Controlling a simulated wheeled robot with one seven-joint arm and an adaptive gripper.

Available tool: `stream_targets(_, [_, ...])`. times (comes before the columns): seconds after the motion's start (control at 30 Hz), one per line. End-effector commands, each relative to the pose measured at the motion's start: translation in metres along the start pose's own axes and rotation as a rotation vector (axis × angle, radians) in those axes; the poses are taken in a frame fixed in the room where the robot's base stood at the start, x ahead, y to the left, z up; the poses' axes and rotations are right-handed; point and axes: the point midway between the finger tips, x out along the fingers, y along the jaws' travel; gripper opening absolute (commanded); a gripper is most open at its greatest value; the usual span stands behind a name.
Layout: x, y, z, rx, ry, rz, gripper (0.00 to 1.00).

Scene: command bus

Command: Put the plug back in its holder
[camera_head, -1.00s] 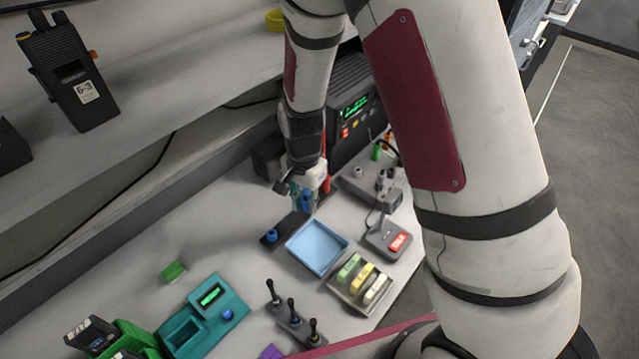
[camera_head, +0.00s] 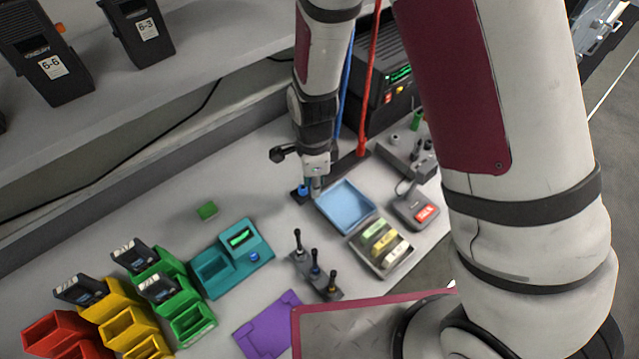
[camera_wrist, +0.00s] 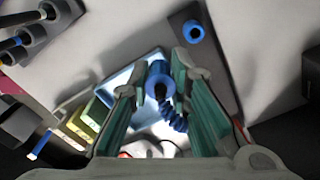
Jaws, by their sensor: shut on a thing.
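A blue plug (camera_wrist: 158,78) with a coiled blue cable (camera_wrist: 172,118) sits between the teal fingers of my gripper (camera_wrist: 163,76) in the wrist view. My gripper is shut on it. In the head view my gripper (camera_head: 317,188) is low over the bench, by the left corner of the blue tray, and hides most of the plug. A dark bar, likely the holder (camera_wrist: 212,68), runs beside the right finger, with a blue ring-shaped piece (camera_wrist: 194,32) on its end. That piece also shows in the head view (camera_head: 302,190), just left of my gripper.
The light blue tray (camera_head: 370,203) lies close right of my gripper. A red cord (camera_head: 365,100) and a blue cord (camera_head: 344,85) hang behind. A block with upright levers (camera_head: 318,276) and a teal box (camera_head: 228,276) stand in front.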

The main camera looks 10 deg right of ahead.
Motion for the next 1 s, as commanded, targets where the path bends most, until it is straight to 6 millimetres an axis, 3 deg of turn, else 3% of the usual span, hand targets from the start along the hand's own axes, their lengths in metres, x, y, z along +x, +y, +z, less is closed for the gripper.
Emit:
stream_targets(0.4, [0.011,-0.033,0.019,-0.002,0.0,-0.001,0.0])
stream_targets(1.0, [0.021,-0.041,0.025,-0.001,0.0,-0.001,0.0])
